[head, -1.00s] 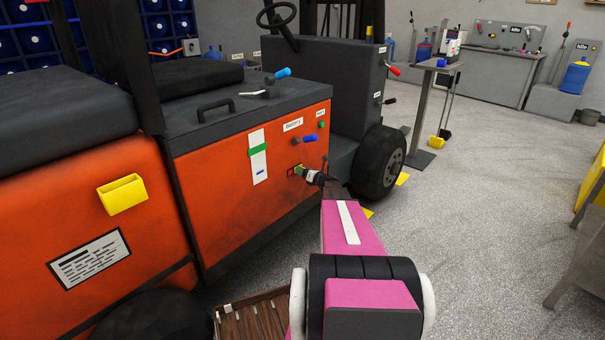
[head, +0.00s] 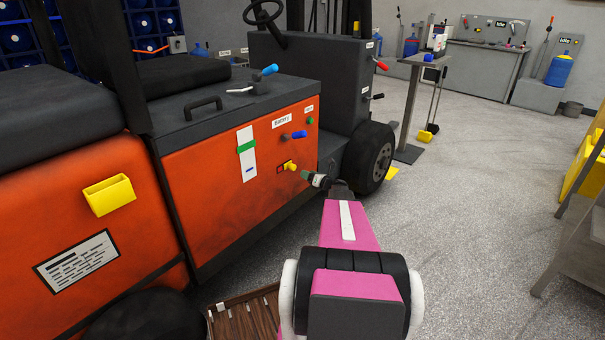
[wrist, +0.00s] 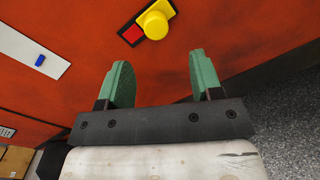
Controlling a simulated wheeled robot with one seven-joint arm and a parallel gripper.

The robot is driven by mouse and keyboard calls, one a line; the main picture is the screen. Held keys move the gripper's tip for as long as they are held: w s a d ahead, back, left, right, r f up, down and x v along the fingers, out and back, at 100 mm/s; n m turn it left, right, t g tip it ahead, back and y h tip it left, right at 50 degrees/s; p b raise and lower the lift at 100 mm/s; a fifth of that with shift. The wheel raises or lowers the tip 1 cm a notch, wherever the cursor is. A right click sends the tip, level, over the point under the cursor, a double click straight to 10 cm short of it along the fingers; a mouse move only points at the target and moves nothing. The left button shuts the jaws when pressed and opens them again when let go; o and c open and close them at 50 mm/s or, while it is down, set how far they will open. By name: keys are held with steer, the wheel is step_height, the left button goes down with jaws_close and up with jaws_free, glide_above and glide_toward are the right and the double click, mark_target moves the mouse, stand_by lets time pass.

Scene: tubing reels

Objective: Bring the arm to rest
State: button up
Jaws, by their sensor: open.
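My gripper (head: 306,175) is at the end of my pink arm, in front of the orange side panel of the forklift (head: 222,195). In the wrist view its two green fingers (wrist: 158,82) are spread apart with nothing between them. The same yellow knob also shows in the head view (head: 291,166), to the left of my gripper.
A white strip with a green slider (head: 246,148), a blue knob (head: 299,135) and a yellow holder (head: 109,195) are on the forklift's side. The forklift's wheel (head: 376,160) is beyond my gripper. A grey stand (head: 413,110) is farther back. Grey floor lies open to the right.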

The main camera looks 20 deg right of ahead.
steer(key=shift+s+d, duration=0.15)
steer(key=shift+s, duration=0.2)
steer(key=s+a+n+g+y, duration=0.1)
steer(key=s+a+n+g, duration=0.4)
steer(key=a+n, duration=0.55)
steer(key=s+a+n+g+y, duration=0.1)
steer(key=s+a+n+g, duration=0.5)
steer(key=a, duration=0.7)
steer(key=s+a+n+g+h, duration=0.2)
steer(key=s+a+n+h, duration=0.2)
steer(key=s+n, duration=0.3)
steer(key=s+a+r+n+g+h, duration=0.1)
steer(key=s+a+n+g+h, duration=0.2)
steer(key=s+n, duration=0.5)
steer(key=a+n+h, duration=0.1)
steer(key=n+h, duration=0.1)
steer(key=n, duration=0.3)
steer(key=shift+s+a+r+h, duration=0.15)
steer(key=shift+s+r+h, duration=0.15)
